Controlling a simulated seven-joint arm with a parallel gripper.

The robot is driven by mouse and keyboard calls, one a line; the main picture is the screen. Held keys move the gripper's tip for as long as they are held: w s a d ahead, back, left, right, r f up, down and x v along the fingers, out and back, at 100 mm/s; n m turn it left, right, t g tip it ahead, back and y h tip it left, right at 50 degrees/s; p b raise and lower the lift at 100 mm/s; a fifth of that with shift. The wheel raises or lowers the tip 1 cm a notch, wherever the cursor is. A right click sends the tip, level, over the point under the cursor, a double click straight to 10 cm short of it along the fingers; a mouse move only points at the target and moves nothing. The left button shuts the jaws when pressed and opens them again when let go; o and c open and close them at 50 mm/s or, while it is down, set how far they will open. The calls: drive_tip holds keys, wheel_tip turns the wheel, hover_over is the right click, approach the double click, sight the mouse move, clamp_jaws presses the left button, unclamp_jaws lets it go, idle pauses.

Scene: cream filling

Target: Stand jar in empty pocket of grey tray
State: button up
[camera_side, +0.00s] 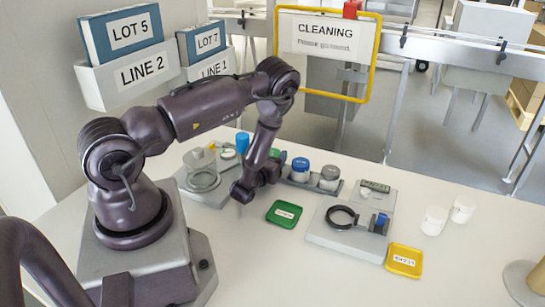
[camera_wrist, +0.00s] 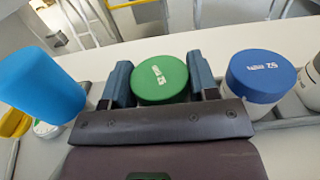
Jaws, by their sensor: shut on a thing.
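My gripper (camera_wrist: 160,72) is shut on a jar with a green lid (camera_wrist: 160,88), one finger on each side of it. The jar's lower body and base are hidden by the gripper. In the side view the green lid (camera_side: 274,152) shows only partly behind my wrist. The grey tray (camera_side: 298,184) holds a blue-lidded jar (camera_side: 300,168) and a grey-lidded jar (camera_side: 330,177). The held jar is at the tray's left end, in line with these two. I cannot tell whether its base touches the pocket floor.
A blue cylinder (camera_wrist: 40,85) stands left of my gripper. A glass vessel (camera_side: 203,172) stands at the left. The front table is clear.

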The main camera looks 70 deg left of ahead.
drive_tip(key=shift+f, duration=0.2)
drive_tip(key=o, duration=1)
drive_tip(key=shift+f, duration=0.1)
drive_tip(key=shift+c, duration=0.2)
